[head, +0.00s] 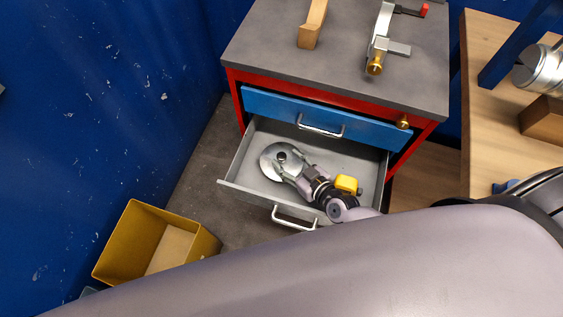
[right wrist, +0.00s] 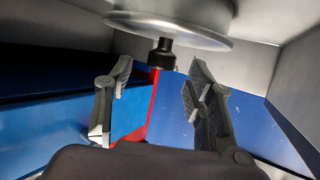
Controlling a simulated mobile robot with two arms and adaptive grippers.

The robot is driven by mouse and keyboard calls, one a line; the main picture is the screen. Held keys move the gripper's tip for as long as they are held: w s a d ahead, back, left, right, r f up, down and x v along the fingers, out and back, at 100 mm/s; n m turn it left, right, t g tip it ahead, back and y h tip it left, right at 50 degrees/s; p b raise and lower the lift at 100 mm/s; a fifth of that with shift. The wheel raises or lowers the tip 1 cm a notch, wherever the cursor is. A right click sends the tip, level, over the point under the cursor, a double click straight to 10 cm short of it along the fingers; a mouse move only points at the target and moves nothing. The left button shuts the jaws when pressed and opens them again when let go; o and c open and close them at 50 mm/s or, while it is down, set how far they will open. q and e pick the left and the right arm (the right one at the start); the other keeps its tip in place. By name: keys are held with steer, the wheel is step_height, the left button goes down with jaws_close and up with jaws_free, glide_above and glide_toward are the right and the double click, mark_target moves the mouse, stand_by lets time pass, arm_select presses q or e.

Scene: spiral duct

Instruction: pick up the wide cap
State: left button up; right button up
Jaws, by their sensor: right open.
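The wide cap (head: 269,164) is a round silvery metal disc with a small black knob. It lies in the left part of the open grey drawer (head: 232,190), knob up. My right gripper (head: 294,170) is inside the drawer at the cap's right side, its fingers over the disc's near right edge in the head view. In the right wrist view the cap (right wrist: 190,32) is at the top and its black knob points in between the two open fingers (right wrist: 160,80). The fingers stand apart from the knob, with nothing between their pads. My left gripper is not in view.
A yellow object (head: 347,184) is beside my right wrist in the drawer. The blue drawer (head: 285,112) above is shut. A wooden block (head: 312,25) and a clamp-like tool (head: 379,40) lie on the cabinet top. A yellow bin (head: 130,245) stands on the floor at left.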

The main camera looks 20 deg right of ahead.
mark_target(283, 157)
steer(key=x, duration=0.3)
steer(key=shift+w+a+f, duration=0.2)
steer(key=shift+w, duration=0.15)
steer(key=shift+c, duration=0.5)
steer(key=shift+r, duration=0.1)
jaws_close()
